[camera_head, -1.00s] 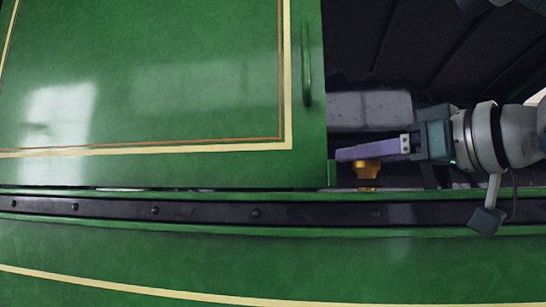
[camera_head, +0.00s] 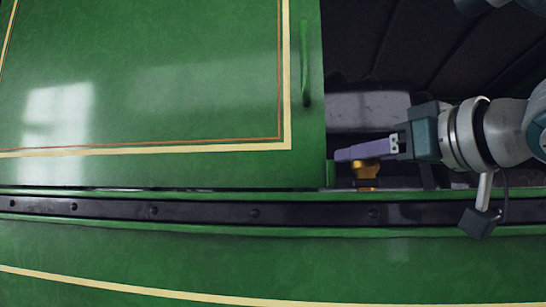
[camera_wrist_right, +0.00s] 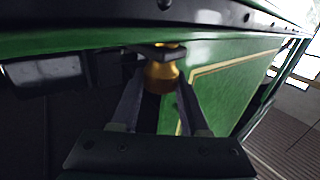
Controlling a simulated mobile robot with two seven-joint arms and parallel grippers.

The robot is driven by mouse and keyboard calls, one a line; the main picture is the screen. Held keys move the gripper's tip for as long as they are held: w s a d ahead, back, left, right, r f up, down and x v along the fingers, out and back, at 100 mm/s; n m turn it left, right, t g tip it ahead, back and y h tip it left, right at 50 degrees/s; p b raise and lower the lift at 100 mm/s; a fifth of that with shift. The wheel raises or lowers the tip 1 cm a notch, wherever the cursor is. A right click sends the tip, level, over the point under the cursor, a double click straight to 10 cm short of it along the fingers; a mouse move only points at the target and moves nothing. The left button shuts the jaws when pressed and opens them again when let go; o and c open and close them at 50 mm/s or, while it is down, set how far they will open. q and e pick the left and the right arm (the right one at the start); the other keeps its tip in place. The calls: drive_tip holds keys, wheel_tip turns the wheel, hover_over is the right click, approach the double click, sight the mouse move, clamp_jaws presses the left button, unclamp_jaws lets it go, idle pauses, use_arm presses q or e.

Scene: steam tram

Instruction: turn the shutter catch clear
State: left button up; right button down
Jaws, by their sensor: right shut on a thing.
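The shutter catch shows in the head view as a brass knob (camera_head: 366,173) low in the dark opening, just right of the green shutter panel (camera_head: 150,85). My right gripper (camera_head: 345,154) reaches in from the right, with its purple fingers level and covering the knob's upper part. In the right wrist view, the brass knob (camera_wrist_right: 161,76) sits between the two fingers of my right gripper (camera_wrist_right: 160,92), which is shut on it. A dark bar (camera_wrist_right: 155,52) lies across the knob's far end there. My left gripper is not in view.
A dark riveted rail (camera_head: 210,212) runs across below the panel and opening. A green handle (camera_head: 306,75) stands on the panel's right edge. A grey block (camera_head: 370,107) lies behind my fingers. The opening above my wrist looks clear.

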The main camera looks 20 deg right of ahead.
drive_tip(key=m+h, duration=0.2)
drive_tip(key=m+h+p, duration=0.1)
drive_tip(key=h, duration=0.2)
drive_tip(key=shift+a+m, duration=0.2)
drive_tip(key=shift+m, duration=0.2)
drive_tip(key=m+g+h, duration=0.1)
drive_tip(key=h, duration=0.1)
drive_tip(key=m+h, duration=0.1)
drive_tip(key=h, duration=0.1)
drive_tip(key=shift+w+f+m+g+b, duration=0.1)
drive_tip(key=shift+f+m+g+b, duration=0.05)
drive_tip(key=shift+m+g+b, duration=0.2)
drive_tip(key=m+g+h+b, duration=0.1)
drive_tip(key=h, duration=0.1)
drive_tip(key=m+g+h+b, duration=0.1)
drive_tip(key=h, duration=0.1)
drive_tip(key=shift+f+m+g, duration=0.15)
drive_tip(key=shift+m+g, duration=0.1)
drive_tip(key=shift+m, duration=0.1)
drive_tip(key=m+g+h+b, duration=0.4)
drive_tip(key=g, duration=0.1)
drive_tip(key=shift+d, duration=0.1)
drive_tip(key=shift+m+g+h+b, duration=0.6)
drive_tip(key=shift+m+g, duration=0.2)
drive_tip(key=shift+g, duration=0.2)
drive_tip(key=shift+d+r+m+g+h, duration=0.15)
drive_tip(key=shift+m+g+h, duration=0.25)
drive_tip(key=shift+m+g, duration=0.6)
drive_tip(key=shift+r+g, duration=0.1)
drive_tip(key=shift+g, duration=0.3)
